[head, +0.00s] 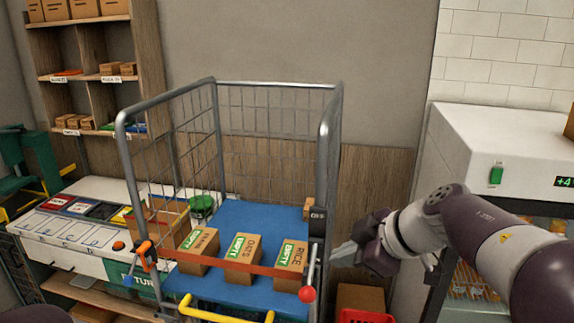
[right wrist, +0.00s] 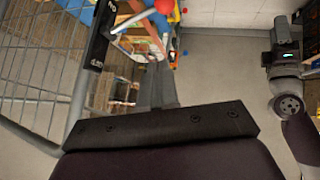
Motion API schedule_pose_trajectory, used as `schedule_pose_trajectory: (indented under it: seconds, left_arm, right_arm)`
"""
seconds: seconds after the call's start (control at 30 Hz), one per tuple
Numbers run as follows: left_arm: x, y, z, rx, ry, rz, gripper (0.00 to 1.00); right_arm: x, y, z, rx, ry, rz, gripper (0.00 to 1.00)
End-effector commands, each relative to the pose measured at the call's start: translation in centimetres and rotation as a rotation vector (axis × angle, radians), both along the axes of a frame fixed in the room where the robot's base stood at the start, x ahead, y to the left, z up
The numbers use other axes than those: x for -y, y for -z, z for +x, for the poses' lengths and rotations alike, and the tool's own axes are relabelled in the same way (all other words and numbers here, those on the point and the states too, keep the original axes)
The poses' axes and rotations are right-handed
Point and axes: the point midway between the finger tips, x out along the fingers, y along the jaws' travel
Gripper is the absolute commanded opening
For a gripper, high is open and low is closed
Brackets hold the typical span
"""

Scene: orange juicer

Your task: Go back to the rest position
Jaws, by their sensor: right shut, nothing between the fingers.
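My right gripper (head: 345,252) is shut and empty in the head view, beside the right post of the wire cart (head: 331,130). In the right wrist view the gripper's fingers (right wrist: 158,85) are together, with the cart's wire side to their left. A red strap (head: 225,266) crosses in front of the boxes.
A red-ball lever (head: 307,294) and a yellow handle (head: 225,314) are at the cart's front. A white cabinet (head: 490,135) with a green switch stands to the right of the cart. A wooden shelf unit (head: 92,45) and a counter (head: 70,225) are on the left.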

Motion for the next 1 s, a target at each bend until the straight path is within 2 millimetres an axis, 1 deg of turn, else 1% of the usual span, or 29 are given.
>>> schedule_pose_trajectory:
  seconds: [0.03, 0.07, 0.1, 0.13, 0.17, 0.2, 0.23, 0.27, 0.3, 0.37, 0.4, 0.47, 0.5, 0.6, 0.63, 0.7, 0.73, 1.0]
  left_arm:
    - [0.0, 0.1, 0.0, 0.000, 0.000, 0.000, 0.45]
    - [0.0, 0.5, 0.0, 0.000, 0.000, 0.000, 0.45]
    - [0.0, 1.1, 0.0, 0.000, 0.000, 0.000, 0.45]
    - [0.0, 1.6, 0.0, 0.000, 0.000, 0.000, 0.45]
    - [0.0, 2.1, 0.0, 0.000, 0.000, 0.000, 0.45]
    - [0.0, 2.9, 0.0, 0.000, 0.000, 0.000, 0.45]
    - [0.0, 3.6, 0.0, 0.000, 0.000, 0.000, 0.45]
    - [0.0, 4.3, 0.0, 0.000, 0.000, 0.000, 0.45]
    - [0.0, 5.1, 0.0, 0.000, 0.000, 0.000, 0.45]
    - [0.0, 6.2, 0.0, -0.001, 0.000, 0.000, 0.45]
    - [0.0, 7.0, 0.0, 0.000, 0.000, 0.000, 0.45]
    - [0.0, 8.1, 0.0, 0.000, 0.000, 0.000, 0.45]
    - [0.0, 8.9, 0.0, 0.000, 0.000, 0.000, 0.45]
    - [0.0, 10.7, 0.0, 0.000, 0.000, 0.000, 0.45]
    - [0.0, 11.4, 0.0, 0.000, 0.000, 0.000, 0.45]
    - [0.0, 12.8, 0.0, 0.000, 0.000, 0.000, 0.45]
    - [0.0, 13.1, 0.0, 0.000, 0.000, 0.000, 0.45]
    - [0.0, 12.6, 0.0, 0.000, 0.000, 0.000, 0.45]
  right_arm:
    - [-0.1, -0.7, 2.1, 0.129, 0.054, 0.048, 0.00]
    - [0.3, -0.7, 3.5, 0.208, 0.111, 0.072, 0.00]
    - [1.3, -0.2, 5.0, 0.286, 0.207, 0.087, 0.00]
    - [2.4, 0.6, 5.9, 0.322, 0.292, 0.088, 0.00]
    - [3.8, 1.9, 6.4, 0.337, 0.384, 0.080, 0.00]
    - [5.8, 4.3, 6.5, 0.325, 0.514, 0.057, 0.00]
    - [7.3, 6.8, 6.1, 0.289, 0.611, 0.031, 0.00]
    - [8.6, 9.5, 5.3, 0.231, 0.704, 0.002, 0.00]
    - [9.9, 13.2, 3.6, 0.135, 0.807, -0.035, 0.00]
    - [10.8, 18.4, 0.3, -0.036, 0.924, -0.084, 0.00]
    - [10.8, 21.6, -2.1, -0.155, 0.981, -0.104, 0.00]
    - [10.2, 25.8, -5.9, -0.333, 1.047, -0.121, 0.00]
    - [9.4, 28.1, -8.2, -0.444, 1.081, -0.120, 0.00]
    - [7.3, 32.5, -12.8, -0.661, 1.160, -0.092, 0.00]
    - [6.7, 33.6, -13.6, -0.703, 1.180, -0.079, 0.00]
    - [6.0, 35.8, -14.7, -0.741, 1.181, -0.082, 0.00]
    - [5.8, 36.1, -14.6, -0.739, 1.173, -0.087, 0.00]
    - [5.7, 35.6, -14.5, -0.733, 1.166, -0.089, 0.00]
